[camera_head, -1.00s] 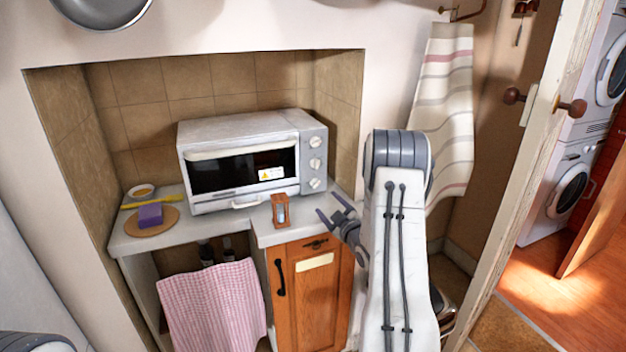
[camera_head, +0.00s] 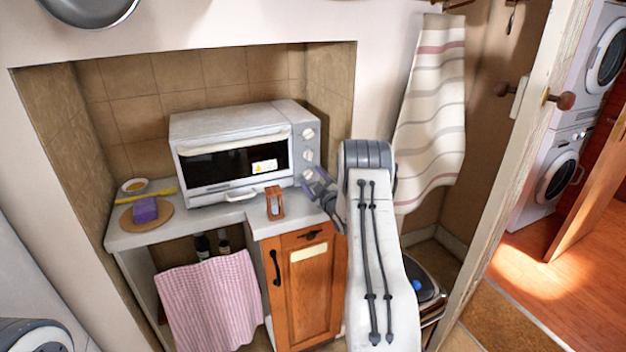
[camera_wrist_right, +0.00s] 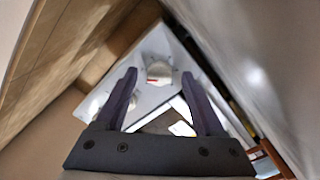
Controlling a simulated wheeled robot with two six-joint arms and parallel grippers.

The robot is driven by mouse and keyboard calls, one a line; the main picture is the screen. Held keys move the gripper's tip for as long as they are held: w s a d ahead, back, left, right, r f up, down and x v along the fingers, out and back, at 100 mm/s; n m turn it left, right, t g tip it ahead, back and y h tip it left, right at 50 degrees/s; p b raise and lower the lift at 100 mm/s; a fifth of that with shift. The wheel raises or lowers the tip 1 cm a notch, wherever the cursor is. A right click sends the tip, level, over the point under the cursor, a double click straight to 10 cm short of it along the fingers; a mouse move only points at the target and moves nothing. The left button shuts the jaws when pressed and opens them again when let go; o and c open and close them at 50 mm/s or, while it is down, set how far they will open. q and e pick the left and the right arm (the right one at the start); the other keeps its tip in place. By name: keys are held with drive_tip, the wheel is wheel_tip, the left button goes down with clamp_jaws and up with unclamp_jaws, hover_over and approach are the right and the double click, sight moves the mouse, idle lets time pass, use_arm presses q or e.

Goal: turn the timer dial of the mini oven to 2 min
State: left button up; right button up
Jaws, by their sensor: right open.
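The mini oven (camera_head: 235,150) is white and grey with a dark glass door and stands on the counter. Its grey right-hand panel carries a column of three round pale dials, with a top dial (camera_head: 308,133) and a middle dial (camera_head: 308,155). I cannot read their markings or tell which is the timer. In the right wrist view, a pale round dial (camera_wrist_right: 158,71) with a small red mark shows between and beyond the open fingers. No contact is visible.
A brown-framed sand timer (camera_head: 275,203) stands on the counter front, close to my right gripper. A purple block (camera_head: 145,209) on a round board (camera_head: 133,222) is at the left. The alcove's right wall (camera_head: 331,100) is close beside the oven panel.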

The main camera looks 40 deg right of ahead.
clamp_jaws()
drive_tip(key=shift+f+b, duration=0.15)
drive_tip(key=shift+b, duration=0.15)
drive_tip(key=shift+m+b, duration=0.3)
drive_tip(key=shift+m, duration=0.3)
unclamp_jaws()
drive_tip(key=shift+s, duration=0.1)
